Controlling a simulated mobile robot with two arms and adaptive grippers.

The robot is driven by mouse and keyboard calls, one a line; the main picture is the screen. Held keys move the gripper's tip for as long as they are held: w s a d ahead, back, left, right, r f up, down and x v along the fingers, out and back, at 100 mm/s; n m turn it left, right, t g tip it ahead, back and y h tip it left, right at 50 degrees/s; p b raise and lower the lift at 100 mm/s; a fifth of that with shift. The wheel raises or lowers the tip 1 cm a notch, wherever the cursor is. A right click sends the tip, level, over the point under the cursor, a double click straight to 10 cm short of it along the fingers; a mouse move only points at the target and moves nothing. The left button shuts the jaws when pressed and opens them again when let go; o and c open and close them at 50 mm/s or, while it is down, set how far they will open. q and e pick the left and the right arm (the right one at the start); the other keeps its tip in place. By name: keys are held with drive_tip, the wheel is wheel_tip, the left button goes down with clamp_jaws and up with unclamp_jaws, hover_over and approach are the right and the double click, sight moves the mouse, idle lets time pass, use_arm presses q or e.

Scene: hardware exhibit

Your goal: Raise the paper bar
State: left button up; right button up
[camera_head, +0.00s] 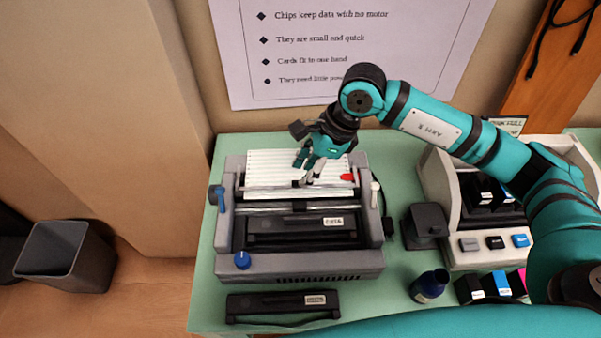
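A grey printer (300,266) stands on the green table with striped white paper (270,168) at its back. The paper bar (262,188) is a thin rail running across the lower part of the paper. My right gripper (306,180) reaches down over the paper from behind. Its fingertips are at the middle of the bar and hide a little of it. I cannot tell whether they touch or grip the bar. My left gripper is out of view.
A blue lever (221,198), white lever (375,194) and blue knob (242,260) are on the printer. A black cartridge (282,305) lies in front. A dark block (426,222), blue bottle (429,286) and grey rack (478,259) stand right. A bin (48,250) stands left.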

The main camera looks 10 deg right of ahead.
drive_tip(key=shift+x, duration=1.8)
clamp_jaws()
